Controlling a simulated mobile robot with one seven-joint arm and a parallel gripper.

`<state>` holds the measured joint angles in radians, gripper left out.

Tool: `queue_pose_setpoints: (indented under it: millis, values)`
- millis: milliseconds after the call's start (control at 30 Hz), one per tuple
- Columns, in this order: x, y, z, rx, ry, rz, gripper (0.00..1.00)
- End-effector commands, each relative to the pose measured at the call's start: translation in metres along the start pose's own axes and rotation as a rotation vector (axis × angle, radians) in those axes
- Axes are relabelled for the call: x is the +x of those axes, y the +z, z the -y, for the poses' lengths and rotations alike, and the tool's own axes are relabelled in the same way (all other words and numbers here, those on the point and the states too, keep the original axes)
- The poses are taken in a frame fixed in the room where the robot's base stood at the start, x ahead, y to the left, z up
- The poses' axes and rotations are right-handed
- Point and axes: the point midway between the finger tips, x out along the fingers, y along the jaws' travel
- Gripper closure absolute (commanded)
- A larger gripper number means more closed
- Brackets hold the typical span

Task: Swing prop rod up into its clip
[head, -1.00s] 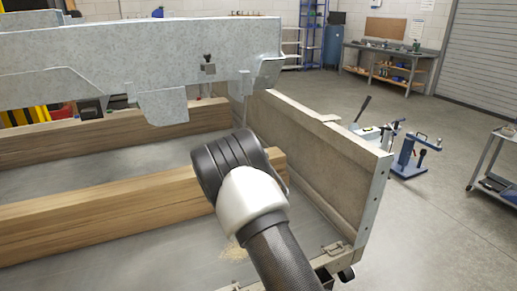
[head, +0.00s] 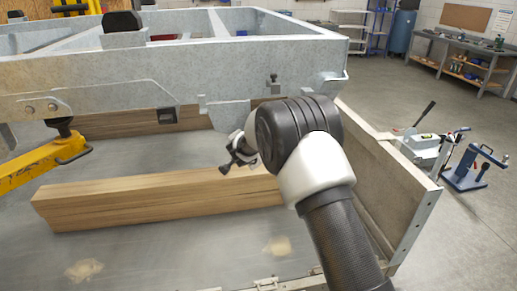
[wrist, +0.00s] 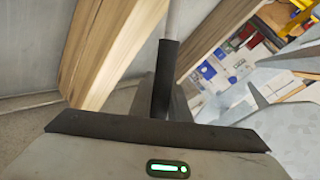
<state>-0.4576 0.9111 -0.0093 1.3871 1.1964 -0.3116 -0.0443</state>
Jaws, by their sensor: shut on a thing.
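The prop rod (wrist: 174,18) is a thin pale rod with a black sleeve (wrist: 166,66) in the wrist view. My gripper (wrist: 163,105) is shut on the rod at this sleeve; its fingertips are mostly hidden. In the head view my gripper (head: 238,158) is below the edge of the galvanized trailer frame (head: 170,80), left of my dark wrist joint. The rod cannot be made out clearly there. A small dark fitting (head: 274,79) stands on the frame's side above my arm; I cannot tell whether it is the clip.
A wooden beam (head: 150,197) lies on the grey bed below my gripper. A side panel (head: 400,200) stands close on the right. A yellow jack (head: 45,162) is under the frame at left. A blue stand (head: 470,170) is on the floor beyond the panel.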

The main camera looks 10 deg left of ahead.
Motion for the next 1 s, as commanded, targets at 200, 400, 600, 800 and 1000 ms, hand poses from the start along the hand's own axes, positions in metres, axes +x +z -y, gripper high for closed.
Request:
queue_pose_setpoints:
  millis: [200, 400, 600, 800, 1000]
  values:
    - [-0.012, 0.002, 0.018, 0.062, -0.013, 0.042, 1.0]
    - [-0.015, 0.003, 0.023, 0.084, -0.017, 0.057, 1.0]
    - [-0.015, 0.003, 0.023, 0.086, -0.018, 0.058, 1.0]
    - [-0.015, 0.003, 0.023, 0.085, -0.018, 0.057, 0.79]
    - [-0.015, 0.003, 0.023, 0.085, -0.017, 0.057, 0.65]
